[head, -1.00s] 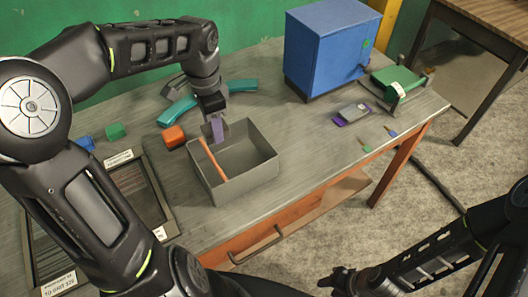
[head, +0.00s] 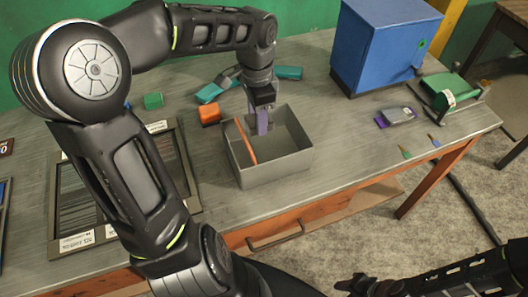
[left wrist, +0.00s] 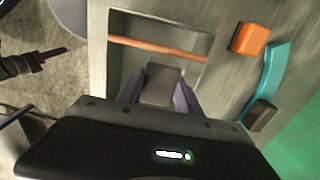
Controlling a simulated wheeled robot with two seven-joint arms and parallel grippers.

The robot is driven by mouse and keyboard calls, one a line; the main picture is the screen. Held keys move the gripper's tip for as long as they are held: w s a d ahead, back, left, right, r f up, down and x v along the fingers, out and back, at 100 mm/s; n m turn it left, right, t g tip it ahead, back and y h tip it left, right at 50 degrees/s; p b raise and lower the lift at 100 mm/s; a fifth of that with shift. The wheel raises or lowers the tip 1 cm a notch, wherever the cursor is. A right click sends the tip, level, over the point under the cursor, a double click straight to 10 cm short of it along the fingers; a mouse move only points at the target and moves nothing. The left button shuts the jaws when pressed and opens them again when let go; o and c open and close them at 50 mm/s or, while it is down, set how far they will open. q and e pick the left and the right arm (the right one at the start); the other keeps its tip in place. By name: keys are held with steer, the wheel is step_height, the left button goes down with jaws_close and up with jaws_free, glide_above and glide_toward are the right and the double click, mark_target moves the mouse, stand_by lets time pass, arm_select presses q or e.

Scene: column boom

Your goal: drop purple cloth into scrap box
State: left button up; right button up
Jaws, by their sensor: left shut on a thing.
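My left gripper (head: 262,124) is shut on the purple cloth (head: 262,119), which hangs below the fingers in the head view. In the left wrist view the cloth (left wrist: 184,98) shows as purple edges on both sides of a grey finger. The gripper is over the back part of an open grey box (head: 268,175), which I take as the scrap box; the cloth's exact height against the rim is hard to tell. An orange-red rod (head: 245,141) leans inside the box. My right gripper (head: 350,285) is at the bottom edge, away from the table; its jaws are unclear.
Left of the box are an orange block (head: 210,114), a green block (head: 154,100) and a dark framed tray (head: 70,243). Teal curved pieces (head: 212,92) lie behind.

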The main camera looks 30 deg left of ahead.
arm_select(q)
steer(key=shift+f+b, duration=0.75)
steer(key=shift+f, duration=0.5)
steer(key=o, duration=1.4)
steer(key=shift+o, duration=0.2)
steer(key=shift+r, duration=0.1)
step_height(320, 180, up, 8)
steer(key=shift+f, duration=0.15)
